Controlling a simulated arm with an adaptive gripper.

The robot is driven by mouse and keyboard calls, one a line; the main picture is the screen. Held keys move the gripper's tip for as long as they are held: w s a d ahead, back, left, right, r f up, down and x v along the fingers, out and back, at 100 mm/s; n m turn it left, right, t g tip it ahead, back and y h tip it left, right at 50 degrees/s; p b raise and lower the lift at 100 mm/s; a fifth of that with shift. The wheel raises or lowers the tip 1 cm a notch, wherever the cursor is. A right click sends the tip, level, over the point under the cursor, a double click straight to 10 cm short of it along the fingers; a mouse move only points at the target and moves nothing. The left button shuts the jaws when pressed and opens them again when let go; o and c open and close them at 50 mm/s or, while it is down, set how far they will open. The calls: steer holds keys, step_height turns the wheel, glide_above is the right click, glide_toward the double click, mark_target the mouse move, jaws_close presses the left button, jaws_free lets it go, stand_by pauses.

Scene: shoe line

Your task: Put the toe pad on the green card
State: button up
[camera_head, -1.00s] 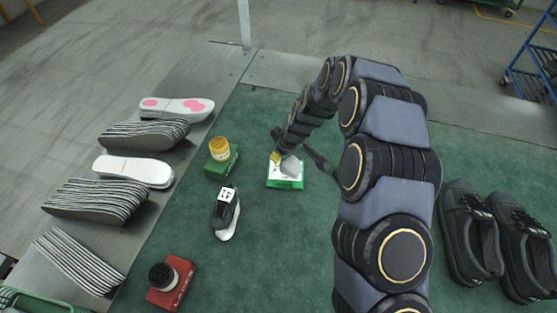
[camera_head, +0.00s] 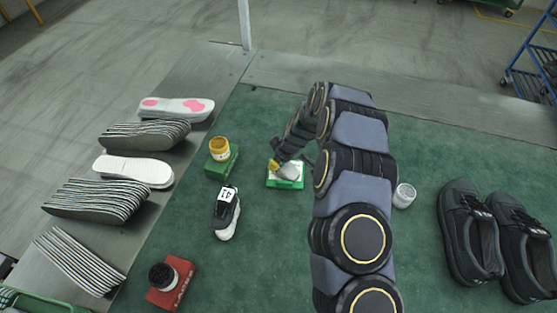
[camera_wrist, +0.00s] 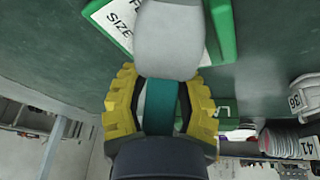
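The toe pad (camera_wrist: 168,40) is pale grey-white and rounded, at the top centre of the wrist view. In the head view the toe pad (camera_head: 289,170) shows over the green card. My gripper (camera_wrist: 162,78) has its yellow fingertips at either side of the pad's near end and appears shut on it. In the head view my gripper (camera_head: 275,165) is at the card's left side. The green card (camera_head: 285,184) has a white printed face; the wrist view shows its green border (camera_wrist: 222,28) and "SIZE" lettering beyond the pad. Whether the pad fully rests on it is unclear.
A yellow-topped jar (camera_head: 219,147) stands on a green box (camera_head: 222,165) left of the card. A tagged shoe (camera_head: 227,212) lies nearer. A dark brush (camera_head: 163,277) sits on a red box (camera_head: 178,290). A white jar (camera_head: 404,196) and black shoes (camera_head: 485,240) are right.

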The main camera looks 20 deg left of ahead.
mark_target(287, 169)
steer(key=shift+r, duration=0.1)
steer(key=v, duration=1)
steer(key=shift+r, duration=0.35)
steer(key=s+d+r+m, duration=0.2)
steer(key=s+d+r, duration=0.3)
steer(key=r, duration=0.3)
steer(key=s+d+r+m+g+h, duration=0.1)
steer(key=s+d+r+m, duration=0.2)
steer(key=s, duration=0.6)
steer(key=s+d+r+m+g+h, duration=0.1)
steer(key=s+d+r+m, duration=0.3)
steer(key=s+d, duration=0.4)
steer(key=s+d+r+m+g+h, duration=0.1)
steer(key=s+d+r+m+g, duration=0.1)
steer(key=s, duration=0.8)
steer(key=d+r+m, duration=0.1)
steer(key=d+m, duration=0.1)
steer(key=d, duration=0.1)
steer(key=shift+s+d+r, duration=0.25)
steer(key=shift+s+r, duration=0.1)
steer(key=shift+s, duration=0.05)
